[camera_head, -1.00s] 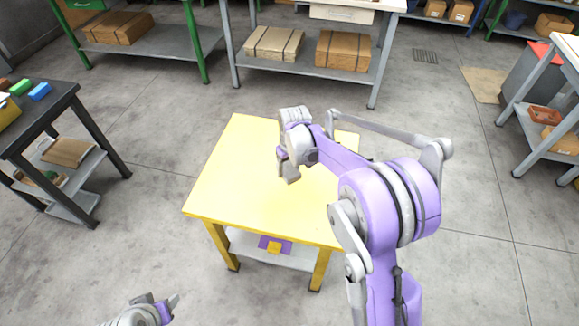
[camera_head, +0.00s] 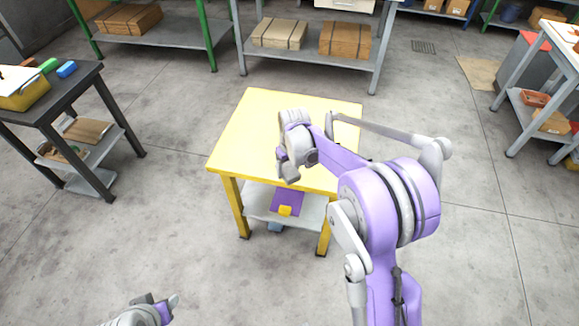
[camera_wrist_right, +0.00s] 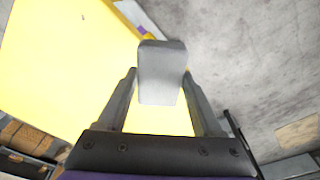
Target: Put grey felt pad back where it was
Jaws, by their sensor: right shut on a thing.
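My right gripper (camera_wrist_right: 162,100) is shut on a grey block-like piece (camera_wrist_right: 162,72), which looks like the grey felt pad. In the right wrist view the piece sticks out past the fingertips, with the yellow table top behind it. In the head view my right gripper (camera_head: 290,170) appears over the front part of the yellow table (camera_head: 235,150); the pad is hard to tell from the grey fingers there. My left gripper (camera_head: 155,305) shows only partly at the bottom left, away from the table; its opening is unclear.
The yellow table's lower shelf (camera_head: 256,203) holds a purple piece (camera_head: 285,200) with a yellow block (camera_head: 286,211). A dark table (camera_head: 88,92) at left carries a yellow bin (camera_head: 27,95) and a blue block (camera_head: 67,69). Grey shelving with boxes stands behind.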

